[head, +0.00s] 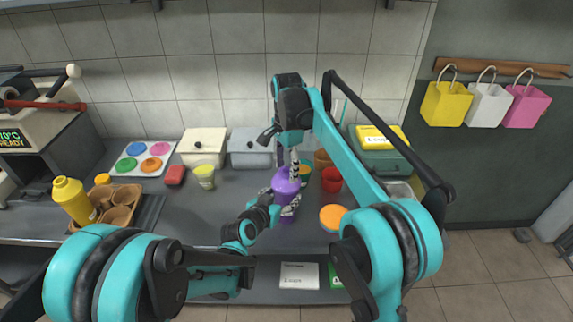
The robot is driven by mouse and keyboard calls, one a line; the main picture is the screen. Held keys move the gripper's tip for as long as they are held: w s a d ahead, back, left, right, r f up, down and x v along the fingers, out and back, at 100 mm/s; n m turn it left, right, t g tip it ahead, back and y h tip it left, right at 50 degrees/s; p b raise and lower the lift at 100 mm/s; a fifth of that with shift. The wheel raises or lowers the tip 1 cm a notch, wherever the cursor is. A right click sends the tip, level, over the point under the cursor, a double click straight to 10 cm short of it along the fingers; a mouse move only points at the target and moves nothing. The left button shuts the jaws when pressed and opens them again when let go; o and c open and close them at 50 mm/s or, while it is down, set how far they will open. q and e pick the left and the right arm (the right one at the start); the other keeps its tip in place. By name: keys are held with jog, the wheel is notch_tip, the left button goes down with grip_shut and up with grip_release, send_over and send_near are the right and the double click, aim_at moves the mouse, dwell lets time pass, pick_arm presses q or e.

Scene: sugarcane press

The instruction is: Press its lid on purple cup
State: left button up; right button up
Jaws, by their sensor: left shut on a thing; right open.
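The purple cup (286,212) stands upright near the middle of the counter. A rounded purple top, which looks like its lid (284,184), sits over the cup's mouth. I cannot tell whether it is fully seated. My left gripper (285,200) comes in from the lower left and is shut on the purple cup, its fingers around the cup's side. My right gripper (294,167) points down directly above the purple lid, open, with its fingertips close to the top. Whether they touch it is unclear.
A white tray (119,171) with several coloured lids lies at the left. A yellow-green cup (205,177), a red cup (332,180) and an orange lid (332,217) stand nearby. Two lidded bins (203,146) are behind. A yellow bottle (73,199) stands far left.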

notch_tip(320, 180, up, 12)
dwell(0.5)
pick_arm(q)
jog(key=o, duration=1.8)
jog(key=shift+c, duration=0.2)
jog(key=v, duration=1.2)
pick_arm(e)
jog(key=shift+d, duration=0.1)
